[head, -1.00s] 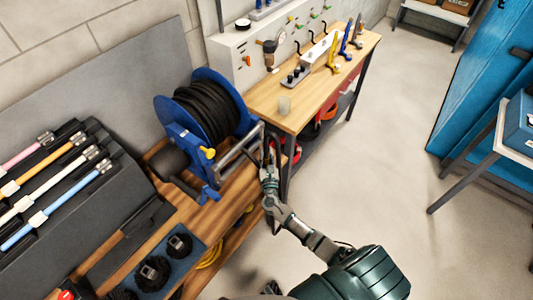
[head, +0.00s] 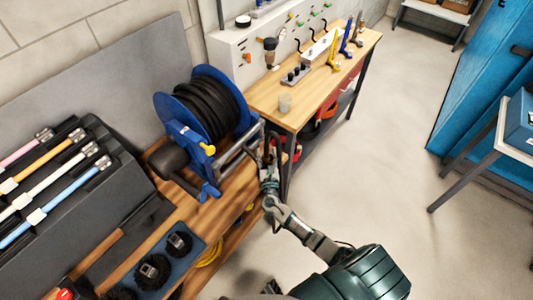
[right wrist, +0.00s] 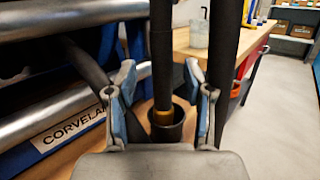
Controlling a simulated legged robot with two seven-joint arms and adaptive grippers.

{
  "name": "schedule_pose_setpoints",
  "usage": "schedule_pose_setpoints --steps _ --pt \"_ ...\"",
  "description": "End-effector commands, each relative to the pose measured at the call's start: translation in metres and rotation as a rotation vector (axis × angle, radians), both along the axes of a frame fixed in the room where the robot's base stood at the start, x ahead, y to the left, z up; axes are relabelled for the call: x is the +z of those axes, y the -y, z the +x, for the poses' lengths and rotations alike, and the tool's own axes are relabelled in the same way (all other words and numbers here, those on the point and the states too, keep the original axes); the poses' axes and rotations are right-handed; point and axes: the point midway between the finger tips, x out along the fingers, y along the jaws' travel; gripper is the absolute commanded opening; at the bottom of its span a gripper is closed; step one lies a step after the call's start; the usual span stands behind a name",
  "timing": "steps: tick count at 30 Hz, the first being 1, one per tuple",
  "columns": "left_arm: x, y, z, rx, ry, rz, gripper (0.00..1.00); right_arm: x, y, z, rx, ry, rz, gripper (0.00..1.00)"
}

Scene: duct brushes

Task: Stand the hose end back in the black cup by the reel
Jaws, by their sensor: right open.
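The hose end, a black tube with a brass band (right wrist: 162,117), stands upright with its lower end inside the rim of the black cup (right wrist: 178,132) in the right wrist view. My right gripper (right wrist: 160,95) is open, one finger on each side of the hose, with visible gaps. In the head view my right gripper (head: 268,168) is at the front right of the blue reel (head: 205,105), by the bench's right end. It hides the cup and hose end there. My left gripper is not clearly seen.
A second black hose length (right wrist: 223,60) hangs beside the right finger. Metal rollers (right wrist: 60,115) of the reel are close on the left. A wooden workbench (head: 310,100) with a clear cup (head: 285,103) stands behind. Brushes (head: 153,270) lie on the near bench.

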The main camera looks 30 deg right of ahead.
Motion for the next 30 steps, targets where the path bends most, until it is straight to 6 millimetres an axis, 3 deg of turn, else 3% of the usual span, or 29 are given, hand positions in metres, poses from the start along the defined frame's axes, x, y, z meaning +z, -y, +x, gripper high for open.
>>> schedule_pose_setpoints --steps 15,21,30 --pt "0.0 0.001 0.001 -0.001 0.0 -0.001 0.4 -0.018 -0.042 -0.087 0.001 -0.001 0.002 0.52" --pt "0.0 0.001 0.001 -0.001 0.0 -0.001 0.4 -0.02 -0.049 -0.102 0.001 0.0 0.001 0.52" --pt "0.0 0.001 0.001 -0.001 0.0 -0.001 0.4 -0.028 -0.049 -0.103 0.003 -0.014 0.023 0.52"
